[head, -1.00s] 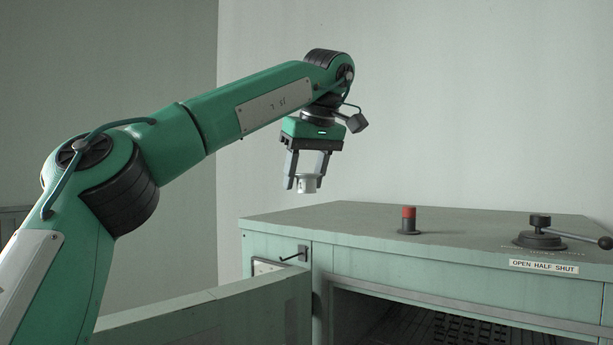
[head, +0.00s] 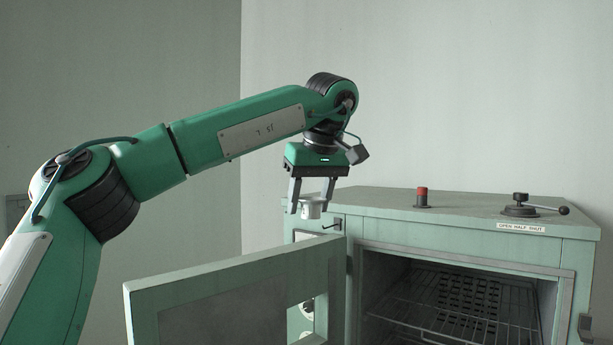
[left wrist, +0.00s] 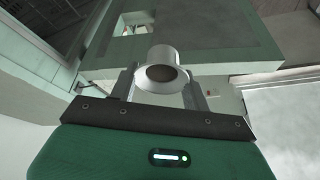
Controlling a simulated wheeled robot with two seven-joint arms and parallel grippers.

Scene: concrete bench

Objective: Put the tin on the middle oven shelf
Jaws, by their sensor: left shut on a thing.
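My left gripper (head: 311,208) is shut on the tin (head: 311,210), a small pale metal cup, and holds it in the air by the oven's front left top corner. In the left wrist view the tin (left wrist: 162,72) sits between the two fingers, its round dark end facing the camera. The oven (head: 450,217) is pale green, and its door (head: 215,275) stands open to the left. A wire shelf (head: 400,318) shows inside the oven; the lower part of the inside is cut off by the frame. My right gripper is not in view.
A red-topped knob (head: 422,197) and a black lever (head: 535,208) stand on the oven top, above a label (head: 521,227) reading "OPEN HALF SHUT". A latch (head: 331,226) juts from the oven's front left. The open door stands below my left arm.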

